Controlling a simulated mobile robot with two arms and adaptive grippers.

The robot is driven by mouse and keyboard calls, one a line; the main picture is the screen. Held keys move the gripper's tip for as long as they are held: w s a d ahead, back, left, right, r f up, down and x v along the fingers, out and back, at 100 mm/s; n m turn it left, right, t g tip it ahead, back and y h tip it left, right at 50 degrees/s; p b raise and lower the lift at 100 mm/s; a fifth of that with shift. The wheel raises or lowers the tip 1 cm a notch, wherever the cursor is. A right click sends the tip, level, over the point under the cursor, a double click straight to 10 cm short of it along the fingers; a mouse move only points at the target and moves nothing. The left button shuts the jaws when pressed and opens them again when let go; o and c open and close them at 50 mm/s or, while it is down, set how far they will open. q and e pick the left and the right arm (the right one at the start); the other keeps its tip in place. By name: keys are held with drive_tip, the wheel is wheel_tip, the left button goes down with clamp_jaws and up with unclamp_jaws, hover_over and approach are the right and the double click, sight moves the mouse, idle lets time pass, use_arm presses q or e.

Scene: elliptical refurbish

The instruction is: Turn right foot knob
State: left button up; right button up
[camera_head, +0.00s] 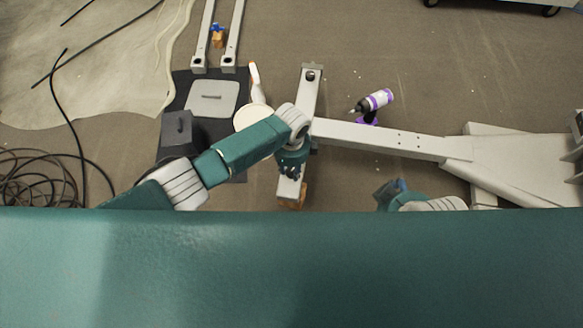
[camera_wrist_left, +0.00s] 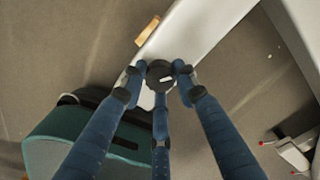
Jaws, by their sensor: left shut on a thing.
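The foot knob (camera_wrist_left: 159,74) is a small dark round cap on a light grey foot beam (camera_wrist_left: 190,38), seen in the left wrist view. The three blue fingers of my left gripper (camera_wrist_left: 160,82) are closed around it. In the head view my left gripper (camera_head: 291,165) is over the near part of the foot beam (camera_head: 308,105) and hides the knob. Another dark knob (camera_head: 311,75) sits at the far end of this beam. Part of my right arm shows at the lower right of the head view; its gripper (camera_head: 392,192) is too unclear to read.
A long grey bar (camera_head: 400,140) runs right from the foot beam. An orange block (camera_head: 300,196) is at the beam's near end. A dark mat (camera_head: 234,85) and coiled cables (camera_head: 38,180) are at left.

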sight(292, 171)
use_arm(q)
drive_tip(key=o, duration=1.2)
drive_tip(key=shift+c, duration=0.2)
drive_tip(key=shift+r, duration=0.35)
wheel_tip(292, 171, up, 11)
drive_tip(key=shift+r, duration=0.15)
